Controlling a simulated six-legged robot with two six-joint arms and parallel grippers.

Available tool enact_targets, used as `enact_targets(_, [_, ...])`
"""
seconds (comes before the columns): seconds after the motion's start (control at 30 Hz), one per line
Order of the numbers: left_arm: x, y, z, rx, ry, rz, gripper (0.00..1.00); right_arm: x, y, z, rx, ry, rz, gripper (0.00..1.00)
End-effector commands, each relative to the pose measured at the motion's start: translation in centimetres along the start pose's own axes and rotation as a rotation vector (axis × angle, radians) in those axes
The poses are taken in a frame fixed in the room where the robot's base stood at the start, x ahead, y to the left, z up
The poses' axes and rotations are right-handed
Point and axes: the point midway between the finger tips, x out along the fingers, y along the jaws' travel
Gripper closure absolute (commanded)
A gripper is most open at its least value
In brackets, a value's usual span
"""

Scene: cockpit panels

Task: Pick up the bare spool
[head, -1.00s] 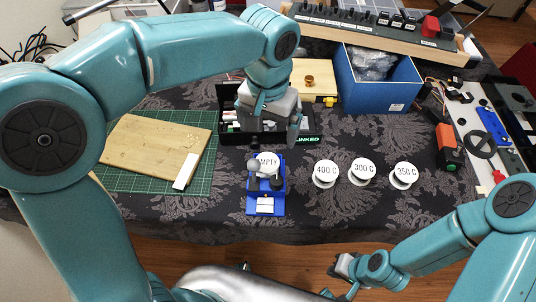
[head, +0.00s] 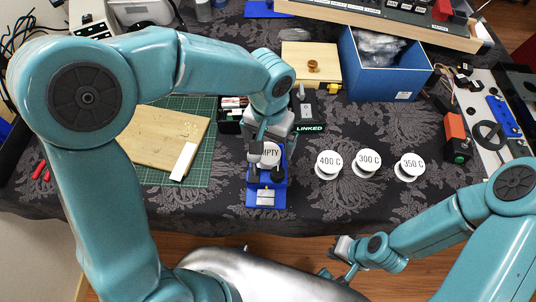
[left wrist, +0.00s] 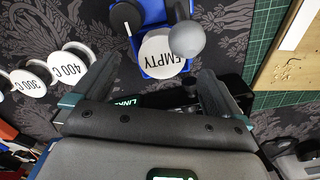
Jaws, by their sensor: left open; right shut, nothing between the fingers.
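A white spool labelled EMPTY (head: 270,154) sits on a blue stand (head: 264,197), its label partly hidden by my left gripper in the head view. The spool also shows in the left wrist view (left wrist: 162,57). My left gripper (left wrist: 157,76) is open, with its fingers spread to either side just short of the spool; nothing is between them. In the head view my left gripper (head: 268,142) is at the spool's far side. Dark and grey knobs of the stand flank the spool. My right gripper (head: 340,254) is shut and empty, low in front of the table.
Spools labelled 400 C (head: 328,162), 300 C (head: 367,160) and 350 C (head: 410,165) stand to the right. A black box (head: 312,112) lies behind the left gripper. A wooden board (head: 165,140) lies on a green mat at left. A blue bin (head: 390,80) stands behind.

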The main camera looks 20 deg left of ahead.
Motion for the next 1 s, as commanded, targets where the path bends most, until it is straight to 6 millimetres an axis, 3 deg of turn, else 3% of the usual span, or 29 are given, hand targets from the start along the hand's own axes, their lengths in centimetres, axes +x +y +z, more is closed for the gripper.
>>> enact_targets(0.23, [4.0, -0.4, -0.4, 0.000, -0.004, -0.001, 0.00, 0.1, 0.0, 0.0, 0.000, 0.000, 0.000, 1.00])
enact_targets(0.53, [4.6, -0.4, -0.5, -0.001, -0.001, 0.000, 0.00, 0.1, 0.0, 0.0, 0.000, 0.000, 0.000, 1.00])
enact_targets(0.57, [4.6, -0.4, -0.5, -0.001, -0.001, 0.000, 0.06, 0.1, 0.0, 0.0, 0.000, 0.000, 0.000, 1.00])
enact_targets(0.73, [4.5, -0.4, -0.5, 0.000, -0.001, 0.000, 0.60, 0.1, 0.0, 0.0, 0.000, 0.000, 0.000, 1.00])
enact_targets(1.0, [4.5, -0.4, -0.5, 0.000, -0.001, 0.000, 0.60, 0.1, 0.0, 0.0, 0.000, 0.000, 0.000, 1.00])
